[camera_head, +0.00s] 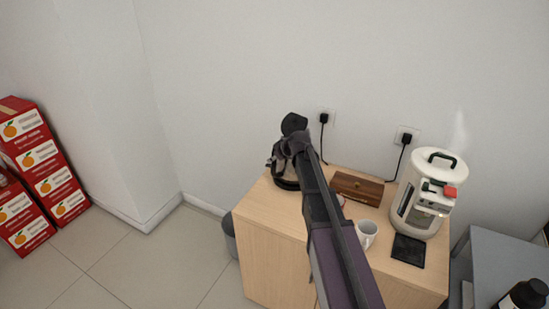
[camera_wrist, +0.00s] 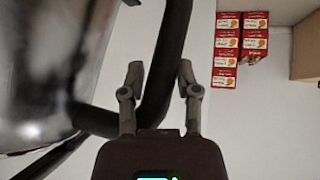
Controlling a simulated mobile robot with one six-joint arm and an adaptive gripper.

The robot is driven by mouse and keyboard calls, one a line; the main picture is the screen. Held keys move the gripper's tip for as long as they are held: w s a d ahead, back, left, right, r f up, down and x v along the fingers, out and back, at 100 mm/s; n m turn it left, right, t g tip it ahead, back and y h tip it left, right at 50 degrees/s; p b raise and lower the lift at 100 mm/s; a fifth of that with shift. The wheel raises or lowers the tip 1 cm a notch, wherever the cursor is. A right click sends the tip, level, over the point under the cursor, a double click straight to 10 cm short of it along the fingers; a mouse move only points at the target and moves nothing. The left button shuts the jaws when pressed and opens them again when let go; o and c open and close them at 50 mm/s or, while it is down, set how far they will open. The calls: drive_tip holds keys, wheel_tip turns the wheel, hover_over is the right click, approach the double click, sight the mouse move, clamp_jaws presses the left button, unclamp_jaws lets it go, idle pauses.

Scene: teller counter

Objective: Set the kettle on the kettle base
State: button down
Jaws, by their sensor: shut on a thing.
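The kettle shows in the wrist view as a large blurred shiny metal body (camera_wrist: 40,70) at the left, with a curved black handle (camera_wrist: 170,50). My gripper (camera_wrist: 160,76) has a finger on each side of that handle and is shut on it. In the head view my arm reaches over the wooden cabinet to its back left corner, where the kettle (camera_head: 275,164) is mostly hidden behind my wrist. A dark round edge, seemingly the kettle base (camera_head: 286,185), shows just below it. I cannot tell whether kettle and base touch.
On the cabinet (camera_head: 262,212) stand a brown wooden box (camera_head: 357,188), a white mug (camera_head: 367,233), a black mat (camera_head: 408,251) and a steaming white machine (camera_head: 428,190). A black plug (camera_head: 323,118) with a cord is in the wall behind. Red cartons (camera_head: 42,165) are stacked far left.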

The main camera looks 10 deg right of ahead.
drive_tip(key=shift+f+b, duration=0.85)
drive_tip(key=shift+f, duration=0.15)
drive_tip(key=shift+w+a, duration=0.15)
drive_tip(key=shift+w, duration=0.45)
idle(1.2)
drive_tip(key=shift+f, duration=0.25)
idle(0.6)
drive_tip(key=shift+r+p, duration=0.6)
drive_tip(key=shift+r, duration=0.2)
idle(0.5)
drive_tip(key=shift+s, duration=0.1)
idle(1.1)
